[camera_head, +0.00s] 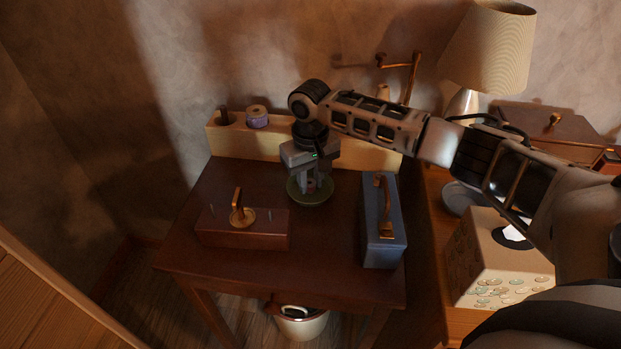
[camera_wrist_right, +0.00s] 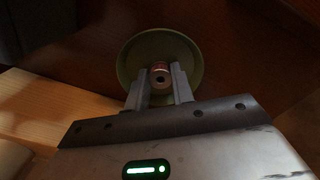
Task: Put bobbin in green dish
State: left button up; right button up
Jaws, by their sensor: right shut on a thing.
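A small reddish bobbin (camera_head: 311,185) is between the fingers of my right gripper (camera_head: 312,182). It also shows in the right wrist view (camera_wrist_right: 160,74), with a dark hole in its end. The fingers are shut on it. The round green dish (camera_head: 312,201) is on the dark wooden table, directly below the gripper. In the wrist view the dish (camera_wrist_right: 128,66) surrounds the bobbin and fingertips. I cannot tell whether the bobbin touches the dish floor. My left gripper is not in view.
A dark red box (camera_head: 245,232) with a copper handle is at the front left of the table (camera_head: 335,280). A blue-grey box (camera_head: 383,225) is on the right. A pale wooden rack (camera_head: 235,143) with a purple spool (camera_head: 257,118) runs along the back.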

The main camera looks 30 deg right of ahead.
jog(key=shift+f, duration=0.15)
jog(key=o, duration=1)
jog(key=shift+c, duration=0.2)
notch_tip(320, 180, up, 12)
jog(key=p, duration=0.1)
jog(key=shift+r, duration=0.2)
